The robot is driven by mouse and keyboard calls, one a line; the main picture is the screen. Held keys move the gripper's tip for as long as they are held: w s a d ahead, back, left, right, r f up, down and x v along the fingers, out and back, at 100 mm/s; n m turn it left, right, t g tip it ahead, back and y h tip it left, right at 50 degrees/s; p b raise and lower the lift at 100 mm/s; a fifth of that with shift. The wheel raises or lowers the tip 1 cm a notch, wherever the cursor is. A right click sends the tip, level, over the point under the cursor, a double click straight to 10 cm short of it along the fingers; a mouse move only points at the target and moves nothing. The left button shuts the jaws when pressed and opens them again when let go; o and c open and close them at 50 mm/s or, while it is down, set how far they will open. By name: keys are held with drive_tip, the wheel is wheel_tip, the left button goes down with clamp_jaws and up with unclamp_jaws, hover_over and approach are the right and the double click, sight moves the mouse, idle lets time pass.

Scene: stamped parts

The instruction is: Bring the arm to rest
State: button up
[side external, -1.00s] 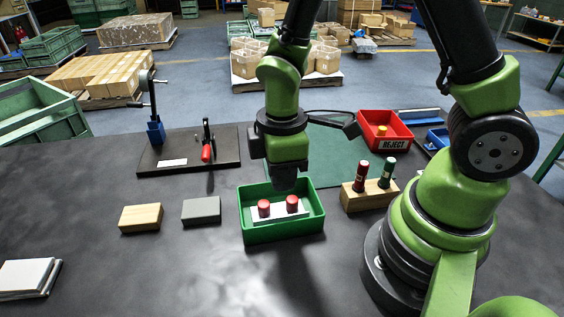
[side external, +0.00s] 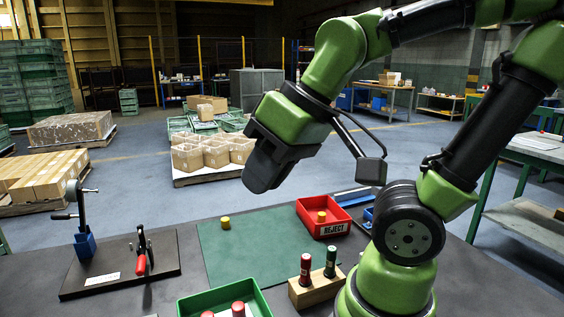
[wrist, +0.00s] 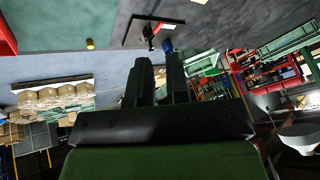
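My gripper (side external: 262,170) is raised above and beyond the far side of the table in the side view, tilted down to the left. In the wrist view its two dark fingers (wrist: 157,75) stand apart with a narrow gap and nothing between them. A green tray (side external: 190,302) at the bottom edge holds red-topped parts (side external: 238,308); its near part is cut off. A yellow cylinder (side external: 225,222) stands on the green mat (side external: 240,260), and it also shows in the wrist view (wrist: 90,44).
A red REJECT bin (side external: 342,222) holds a yellow part. A wooden block (side external: 318,290) holds a red and a green part. A black base plate (side external: 110,285) carries a clamp with a red handle (side external: 140,264) and a blue-footed stand (side external: 84,245). Air around my gripper is clear.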

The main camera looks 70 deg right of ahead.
drive_tip(key=shift+s+r+m+t, duration=0.3)
drive_tip(key=shift+s+r+m, duration=0.1)
drive_tip(key=shift+s+m, duration=0.2)
drive_tip(key=shift+s+r+m+t, duration=0.3)
drive_tip(key=shift+s+r+m, duration=0.1)
drive_tip(key=shift+s+m, duration=0.15)
idle(0.4)
